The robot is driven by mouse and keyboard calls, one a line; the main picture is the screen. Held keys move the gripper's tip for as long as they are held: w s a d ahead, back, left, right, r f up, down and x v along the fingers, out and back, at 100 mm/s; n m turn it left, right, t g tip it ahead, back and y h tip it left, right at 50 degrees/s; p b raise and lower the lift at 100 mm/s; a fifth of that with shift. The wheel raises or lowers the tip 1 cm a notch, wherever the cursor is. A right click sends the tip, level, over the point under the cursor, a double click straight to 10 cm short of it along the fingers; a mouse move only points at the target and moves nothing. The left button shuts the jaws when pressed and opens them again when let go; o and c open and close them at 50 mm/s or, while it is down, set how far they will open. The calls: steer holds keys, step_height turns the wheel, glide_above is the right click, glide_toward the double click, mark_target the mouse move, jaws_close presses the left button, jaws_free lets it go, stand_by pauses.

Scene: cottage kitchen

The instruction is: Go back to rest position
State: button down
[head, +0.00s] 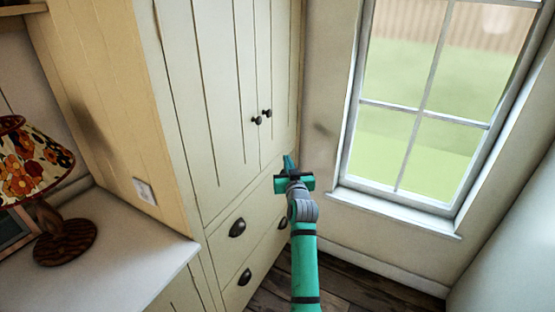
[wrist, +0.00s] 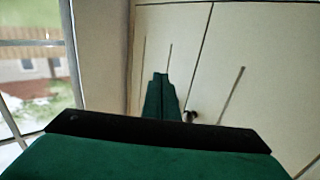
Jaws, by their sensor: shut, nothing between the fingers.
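My gripper (head: 289,163) is at the end of my green arm, in the middle of the head view. It is shut and empty. In the head view it appears in front of the tall cream cupboard (head: 205,95), above the drawers. In the wrist view the green fingers (wrist: 159,97) are together and point towards the cupboard doors (wrist: 240,50). A dark knob (wrist: 191,116) shows just right of the fingers. I cannot tell whether the fingers touch the door.
The cupboard has two dark knobs (head: 262,118) and drawers with cup handles (head: 238,227). A window (head: 430,100) is at the right. A counter (head: 120,250) at the left holds a floral lamp (head: 30,165). Some wooden floor (head: 350,290) shows at the bottom.

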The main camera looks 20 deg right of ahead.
steer(key=s+a+f, duration=0.6)
steer(key=s+f, duration=0.1)
steer(key=f, duration=0.2)
steer(key=s+a+f, duration=0.5)
steer(key=s+f, duration=0.2)
steer(key=f, duration=0.3)
steer(key=s+a+f+m+g, duration=0.1)
steer(key=s+a+f, duration=0.3)
steer(key=s, duration=0.5)
steer(key=s+a+f, duration=0.5)
steer(key=s, duration=0.4)
steer(key=s+a+y, duration=0.1)
steer(key=s+a, duration=0.1)
steer(key=s, duration=0.7)
steer(key=s+a, duration=0.3)
steer(key=s, duration=0.6)
steer(key=s+r+n, duration=0.1)
steer(key=s+r, duration=0.3)
steer(key=s, duration=0.4)
steer(key=s+a+r+n+g+y, duration=0.1)
steer(key=s+r, duration=0.4)
steer(key=s, duration=0.4)
steer(key=shift+a+n+y, duration=0.25)
steer(key=shift+n+y, duration=0.05)
